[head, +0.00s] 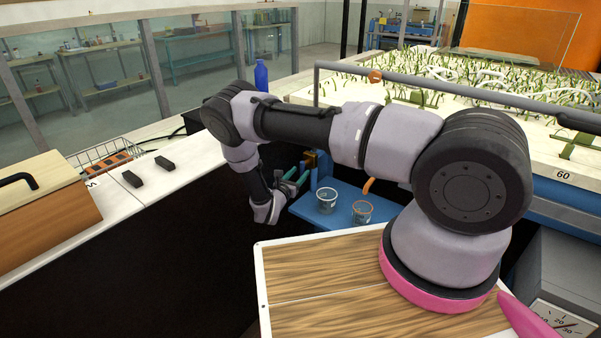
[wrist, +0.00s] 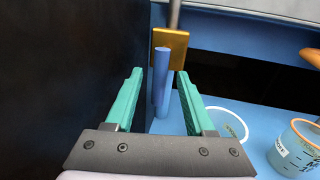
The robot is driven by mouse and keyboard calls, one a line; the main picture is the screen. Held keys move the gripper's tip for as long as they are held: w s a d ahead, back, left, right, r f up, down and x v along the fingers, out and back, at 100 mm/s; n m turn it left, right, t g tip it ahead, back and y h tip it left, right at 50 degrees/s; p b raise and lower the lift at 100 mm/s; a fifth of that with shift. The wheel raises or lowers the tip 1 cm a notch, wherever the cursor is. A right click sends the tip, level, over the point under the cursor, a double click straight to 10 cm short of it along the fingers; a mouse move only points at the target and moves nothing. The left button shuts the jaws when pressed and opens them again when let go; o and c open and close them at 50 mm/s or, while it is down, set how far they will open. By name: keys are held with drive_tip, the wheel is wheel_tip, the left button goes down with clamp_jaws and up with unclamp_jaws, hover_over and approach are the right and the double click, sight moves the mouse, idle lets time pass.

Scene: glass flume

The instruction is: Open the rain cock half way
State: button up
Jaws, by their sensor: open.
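The rain cock shows in the wrist view as a brass block (wrist: 172,44) on a grey pipe, with a blue lever (wrist: 161,85) in front of it. The lever hangs down from near the block. In the head view the brass block (head: 311,159) is partly hidden behind my arm and gripper. My gripper (wrist: 158,78) is open, its green fingers on either side of the lever in the wrist view. I cannot tell if a finger touches it. In the head view my gripper (head: 297,177) points right, toward the cock.
A blue shelf (head: 300,212) under the cock carries two clear cups, one plain (head: 326,200) and one orange-rimmed (head: 362,211). A dark wall (wrist: 60,80) stands close to the left finger. A grey pipe (head: 450,84) crosses above the planted flume bed (head: 450,110).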

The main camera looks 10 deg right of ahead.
drive_tip(key=shift+x, duration=0.85)
clamp_jaws()
idle(0.8)
